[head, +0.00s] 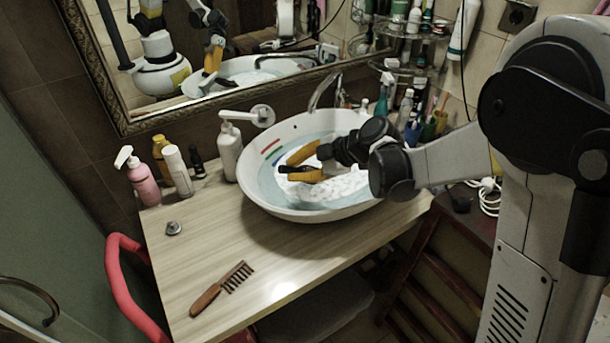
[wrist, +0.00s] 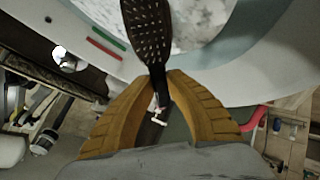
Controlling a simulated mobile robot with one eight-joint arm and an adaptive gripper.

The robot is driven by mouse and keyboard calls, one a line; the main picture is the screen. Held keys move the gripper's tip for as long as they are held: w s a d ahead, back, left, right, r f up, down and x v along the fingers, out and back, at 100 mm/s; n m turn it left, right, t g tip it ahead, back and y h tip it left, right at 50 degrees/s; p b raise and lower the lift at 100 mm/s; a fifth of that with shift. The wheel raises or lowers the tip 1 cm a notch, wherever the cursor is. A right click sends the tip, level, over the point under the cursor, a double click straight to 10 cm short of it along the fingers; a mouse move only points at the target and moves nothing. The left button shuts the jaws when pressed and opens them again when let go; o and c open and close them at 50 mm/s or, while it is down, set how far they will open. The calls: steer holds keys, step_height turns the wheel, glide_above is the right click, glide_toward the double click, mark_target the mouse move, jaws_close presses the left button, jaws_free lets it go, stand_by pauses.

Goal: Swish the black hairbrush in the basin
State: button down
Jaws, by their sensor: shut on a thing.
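My gripper (head: 301,168) has yellow-orange fingers and is over the white basin (head: 262,199), inside its rim. It is shut on the black hairbrush (head: 298,169), which shows as a small dark shape between the fingers in the head view. In the wrist view the gripper (wrist: 158,80) clasps the handle of the hairbrush (wrist: 148,28), whose head with light bristle dots points away over the basin. The basin holds pale water with white foam (head: 340,187). I cannot tell whether the brush head touches the water.
A brown comb (head: 222,288) lies on the wooden counter (head: 200,240). A pink pump bottle (head: 143,181), a white bottle (head: 178,171) and a white dispenser (head: 229,152) stand left of the basin. The faucet (head: 324,92) is behind it. The front of the counter is mostly clear.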

steer(key=shift+s+a, duration=0.1)
steer(key=shift+a, duration=0.05)
steer(key=shift+s+a, duration=0.25)
steer(key=shift+a, duration=0.15)
stand_by(0.4)
steer(key=shift+w+d, duration=0.35)
steer(key=shift+d, duration=0.2)
steer(key=shift+r, duration=0.1)
step_height(320, 180, up, 12)
steer(key=p, duration=0.8)
stand_by(1.0)
step_height(320, 180, up, 3)
steer(key=shift+f+p, duration=0.1)
steer(key=shift+p, duration=0.85)
